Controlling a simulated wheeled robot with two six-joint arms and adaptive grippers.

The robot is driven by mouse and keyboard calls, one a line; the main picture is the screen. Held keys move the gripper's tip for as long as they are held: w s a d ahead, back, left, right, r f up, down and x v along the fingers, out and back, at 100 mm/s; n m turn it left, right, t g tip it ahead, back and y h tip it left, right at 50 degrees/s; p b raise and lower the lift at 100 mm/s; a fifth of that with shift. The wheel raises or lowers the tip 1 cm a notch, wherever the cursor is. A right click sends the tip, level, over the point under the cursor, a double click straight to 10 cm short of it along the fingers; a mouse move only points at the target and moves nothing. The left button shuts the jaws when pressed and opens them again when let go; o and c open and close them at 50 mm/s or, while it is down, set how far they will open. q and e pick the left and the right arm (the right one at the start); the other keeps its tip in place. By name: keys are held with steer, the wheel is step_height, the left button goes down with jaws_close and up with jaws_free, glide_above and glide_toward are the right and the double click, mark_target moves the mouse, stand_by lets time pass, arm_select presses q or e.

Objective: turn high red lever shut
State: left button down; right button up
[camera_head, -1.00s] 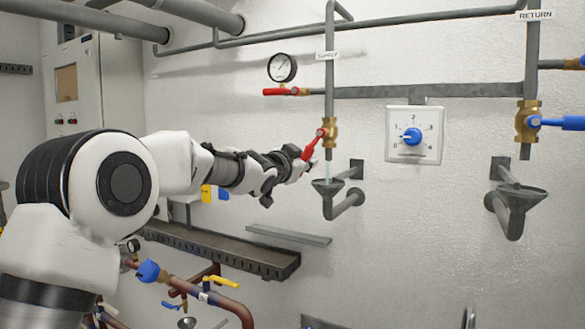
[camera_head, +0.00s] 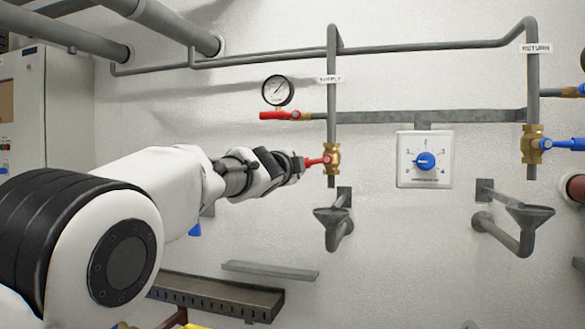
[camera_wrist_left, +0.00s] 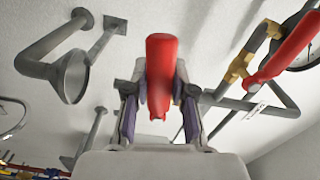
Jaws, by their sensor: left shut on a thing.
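A brass valve (camera_head: 332,159) sits on the vertical pipe labelled SUPPLY, with a red lever (camera_head: 316,161) pointing left, about level. My left gripper (camera_head: 300,164) is shut on the outer part of this lever. In the left wrist view the red lever (camera_wrist_left: 162,60) stands between the two fingers of the gripper (camera_wrist_left: 160,100). A second red lever (camera_head: 280,115) lies level, higher up under the round gauge (camera_head: 278,90); it also shows at the right of the left wrist view (camera_wrist_left: 285,55). My right gripper is not in view.
A grey funnel drain (camera_head: 333,216) is on the wall below the valve. A white box with a blue dial (camera_head: 424,160) is to the right. Further right is a brass valve with a blue lever (camera_head: 566,144). A grey tray (camera_head: 216,294) is low at left.

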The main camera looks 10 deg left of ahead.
arm_select(q)
steer(key=shift+a+r+m+p, duration=0.1)
steer(key=shift+r+m+p, duration=0.4)
steer(key=shift+r+m, duration=0.45)
steer(key=shift+f+m, duration=0.1)
steer(key=shift+m, duration=0.25)
steer(key=c, duration=0.9)
jaws_free()
steer(key=shift+c, duration=0.2)
steer(key=shift+w, duration=0.1)
steer(key=shift+f, duration=0.15)
